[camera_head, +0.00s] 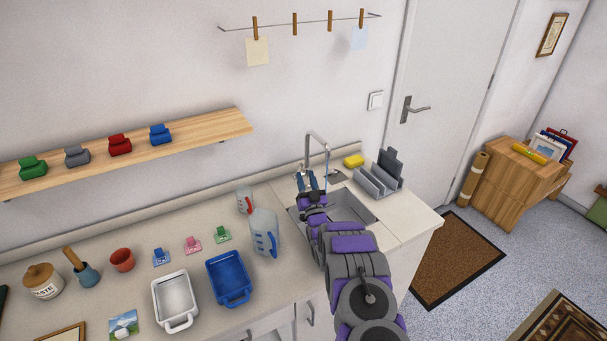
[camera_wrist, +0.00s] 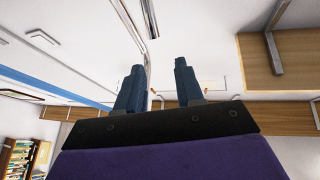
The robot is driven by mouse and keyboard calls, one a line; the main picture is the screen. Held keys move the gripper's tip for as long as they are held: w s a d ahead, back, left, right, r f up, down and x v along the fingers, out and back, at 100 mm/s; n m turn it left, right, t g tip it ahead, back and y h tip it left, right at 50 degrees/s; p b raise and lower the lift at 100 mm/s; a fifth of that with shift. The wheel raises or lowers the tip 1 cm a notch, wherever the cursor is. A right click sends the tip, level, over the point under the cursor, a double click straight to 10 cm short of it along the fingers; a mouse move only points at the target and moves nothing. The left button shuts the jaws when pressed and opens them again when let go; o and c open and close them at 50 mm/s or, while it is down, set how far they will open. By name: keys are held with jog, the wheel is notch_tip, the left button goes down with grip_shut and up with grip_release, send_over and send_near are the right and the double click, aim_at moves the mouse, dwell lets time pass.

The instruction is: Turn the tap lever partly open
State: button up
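The tap (camera_head: 310,150) is a tall chrome pipe with a hooked spout at the back of the grey sink (camera_head: 355,207). My gripper (camera_head: 306,181) is at the tap's lower part, in front of its upright. I cannot make out the tap lever; the gripper and arm cover that area. In the wrist view my gripper (camera_wrist: 158,88) has its two dark blue fingers apart, with a clear gap between them. Chrome pipe (camera_wrist: 134,25) shows just above the fingers. Whether a finger touches the tap I cannot tell. A thin pale vertical line hangs below the spout.
A blue tray (camera_head: 229,280) and a white tray (camera_head: 174,299) lie on the counter.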

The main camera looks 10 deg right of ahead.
jog(key=shift+s+d+p, duration=0.15)
jog(key=shift+s+p, duration=0.05)
jog(key=shift+s, duration=1.2)
jog(key=shift+s+d+p, duration=0.15)
jog(key=shift+s+p, duration=0.05)
jog(key=shift+s, duration=1.15)
jog(key=shift+c, duration=0.4)
